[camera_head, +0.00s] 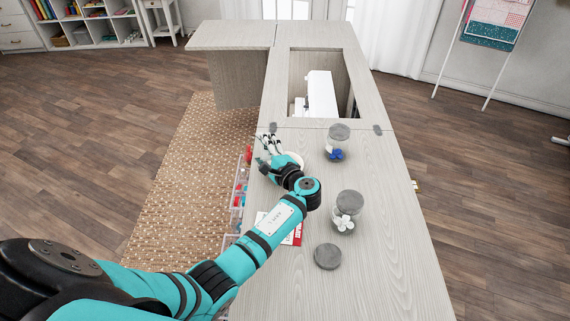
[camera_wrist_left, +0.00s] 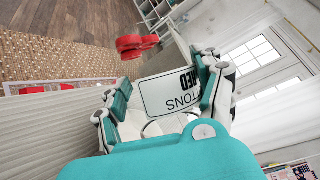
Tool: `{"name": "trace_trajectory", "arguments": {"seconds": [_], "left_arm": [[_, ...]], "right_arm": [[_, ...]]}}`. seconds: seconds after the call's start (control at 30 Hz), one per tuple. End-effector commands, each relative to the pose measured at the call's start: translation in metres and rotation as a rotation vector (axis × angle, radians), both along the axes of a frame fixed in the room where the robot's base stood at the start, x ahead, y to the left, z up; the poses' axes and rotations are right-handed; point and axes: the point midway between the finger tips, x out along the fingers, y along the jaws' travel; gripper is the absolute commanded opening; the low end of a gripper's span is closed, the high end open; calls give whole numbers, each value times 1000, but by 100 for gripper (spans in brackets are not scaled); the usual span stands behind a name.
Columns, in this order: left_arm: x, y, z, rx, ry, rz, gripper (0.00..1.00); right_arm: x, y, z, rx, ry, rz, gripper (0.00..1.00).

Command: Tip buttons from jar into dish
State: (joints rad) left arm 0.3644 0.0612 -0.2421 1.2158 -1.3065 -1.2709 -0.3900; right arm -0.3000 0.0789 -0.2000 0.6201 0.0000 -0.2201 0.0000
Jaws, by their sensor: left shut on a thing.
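My left gripper (camera_head: 268,146) is over the table near its left edge. It is shut on a clear glass jar, whose white label (camera_wrist_left: 172,95) with "BUTTONS" and "RED" lettering shows upside down between the fingers in the left wrist view. The jar's outline is hard to see and it looks tilted. My right gripper is not in view.
A lidded jar with blue buttons (camera_head: 336,155) and one with white buttons (camera_head: 344,223) stand to the right. A loose grey lid (camera_head: 328,256) lies nearer. A red-and-white card (camera_head: 297,235) is partly under my arm. A white machine (camera_head: 321,94) sits in the far opening.

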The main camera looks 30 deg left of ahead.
Motion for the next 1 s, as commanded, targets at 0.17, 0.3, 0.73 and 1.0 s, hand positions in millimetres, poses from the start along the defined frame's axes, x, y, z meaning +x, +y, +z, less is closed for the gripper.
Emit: {"name": "trace_trajectory", "arguments": {"seconds": [0.17,0.3,0.73,1.0], "left_arm": [[1,-1,-1,21,13,0,30],[1,-2,-2,36,24,0,30],[0,0,2,12,6,0,30],[-3,4,-5,-97,-70,0,30]], "right_arm": [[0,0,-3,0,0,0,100],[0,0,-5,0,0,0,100],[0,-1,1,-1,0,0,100],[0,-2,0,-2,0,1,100]]}}
